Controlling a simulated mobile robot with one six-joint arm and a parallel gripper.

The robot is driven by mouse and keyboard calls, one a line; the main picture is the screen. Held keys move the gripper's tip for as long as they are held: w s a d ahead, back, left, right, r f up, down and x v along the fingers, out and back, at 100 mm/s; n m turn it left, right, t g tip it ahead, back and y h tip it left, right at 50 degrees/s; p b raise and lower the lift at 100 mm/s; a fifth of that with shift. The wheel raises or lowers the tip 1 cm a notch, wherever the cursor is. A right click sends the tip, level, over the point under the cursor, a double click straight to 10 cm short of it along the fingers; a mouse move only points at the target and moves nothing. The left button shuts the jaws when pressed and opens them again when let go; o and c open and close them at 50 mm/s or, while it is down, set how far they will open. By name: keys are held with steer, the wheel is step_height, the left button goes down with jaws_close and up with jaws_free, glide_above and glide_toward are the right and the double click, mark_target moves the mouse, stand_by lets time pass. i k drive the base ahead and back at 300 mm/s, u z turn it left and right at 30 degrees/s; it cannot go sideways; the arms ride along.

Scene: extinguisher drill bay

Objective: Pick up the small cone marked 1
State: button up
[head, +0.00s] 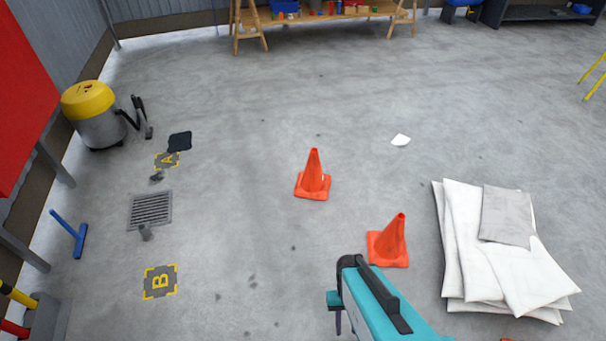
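One orange cone (314,176) stands upright on its square base near the middle of the floor. A second orange cone (390,243) stands nearer, to the right of my teal arm. No number can be read on either cone, so I cannot tell which is marked 1. A sliver of another orange thing (508,339) shows at the bottom edge. My gripper (338,318) seems to point down at the bottom centre, partly hidden by my arm. It is left of and nearer than the second cone, apart from both cones. Its fingers cannot be made out clearly.
White sheets or sacks (505,270) lie stacked at right, with a grey cloth (507,214) on top. A wooden bench (330,14) stands at the back. The middle floor is mostly clear.

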mark_target(312, 183)
steer(key=u, duration=0.5)
steer(key=i, duration=0.55)
steer(key=u, duration=0.75)
steer(key=i, duration=0.55)
steer(key=u, duration=0.3)
